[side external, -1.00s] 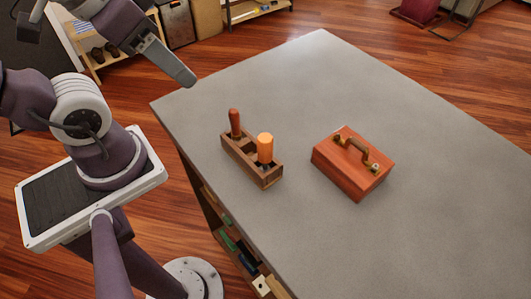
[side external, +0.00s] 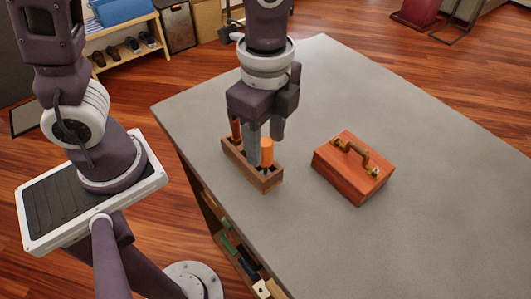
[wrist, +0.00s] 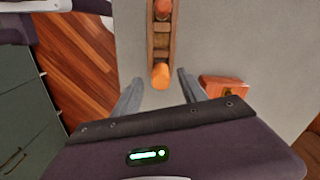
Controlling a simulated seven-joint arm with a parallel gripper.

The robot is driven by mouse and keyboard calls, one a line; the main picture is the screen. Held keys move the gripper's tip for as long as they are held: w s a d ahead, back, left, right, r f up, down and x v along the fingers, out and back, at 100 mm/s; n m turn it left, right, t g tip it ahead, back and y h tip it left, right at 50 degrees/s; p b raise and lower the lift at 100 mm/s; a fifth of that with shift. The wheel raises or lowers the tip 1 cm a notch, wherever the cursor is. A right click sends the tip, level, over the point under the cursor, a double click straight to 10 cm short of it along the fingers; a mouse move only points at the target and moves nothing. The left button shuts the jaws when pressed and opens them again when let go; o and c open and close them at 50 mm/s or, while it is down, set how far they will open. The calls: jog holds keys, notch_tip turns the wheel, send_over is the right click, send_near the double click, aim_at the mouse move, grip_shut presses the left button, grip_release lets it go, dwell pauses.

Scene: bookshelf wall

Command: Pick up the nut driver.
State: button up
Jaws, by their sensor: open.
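A narrow wooden holder (side external: 254,173) stands on the grey table with two upright handles in it. The nearer handle (side external: 267,153) is bright orange and thick; the farther one (side external: 236,128) is brownish red. I cannot tell for sure which is the nut driver. My gripper (side external: 265,151) points down, open, over the holder, its fingers around or just above the orange handle. In the wrist view the orange handle (wrist: 160,75) lies centred between the open fingertips (wrist: 160,80), with a gap on each side. The brownish-red handle (wrist: 162,8) is at the top edge.
A reddish box (side external: 352,170) with a brass-coloured handle stands right of the holder, near my right finger in the wrist view. The table (side external: 420,190) is otherwise clear. Shelves with small items (side external: 240,255) sit under the table's left edge.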

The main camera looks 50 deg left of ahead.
aim_at(265, 153)
notch_tip(265, 153, down, 4)
jog(key=shift+a+f, duration=0.1)
jog(key=shift+a, duration=0.05)
grip_shut()
